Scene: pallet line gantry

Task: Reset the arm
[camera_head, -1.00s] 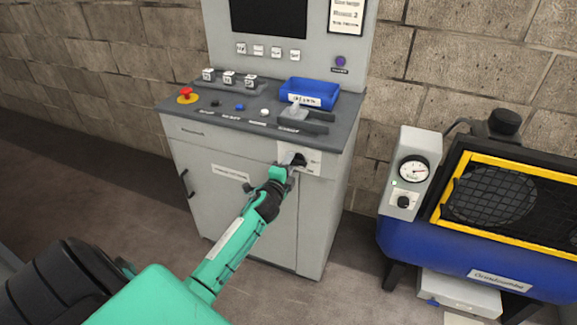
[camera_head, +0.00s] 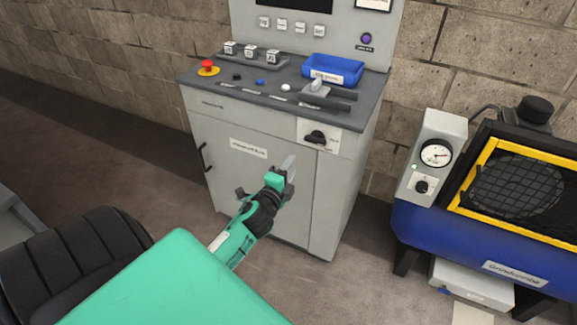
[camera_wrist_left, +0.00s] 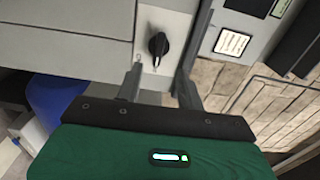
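My left gripper (camera_head: 283,172) is in front of the grey control cabinet (camera_head: 234,165), below and to the left of a black rotary knob (camera_head: 316,137) on its front. A clear gap lies between gripper and knob in the head view. In the left wrist view, the two fingers of the left gripper (camera_wrist_left: 158,82) stand apart with nothing between them. The black knob (camera_wrist_left: 158,46) shows beyond them on its pale plate. My right gripper is in neither view.
A blue tray (camera_head: 332,69), a red emergency button (camera_head: 207,67) and several small buttons are on the cabinet top. A blue machine with a yellow frame (camera_head: 483,154) and a gauge box (camera_head: 432,155) stands to the right. Bare floor lies left of the cabinet.

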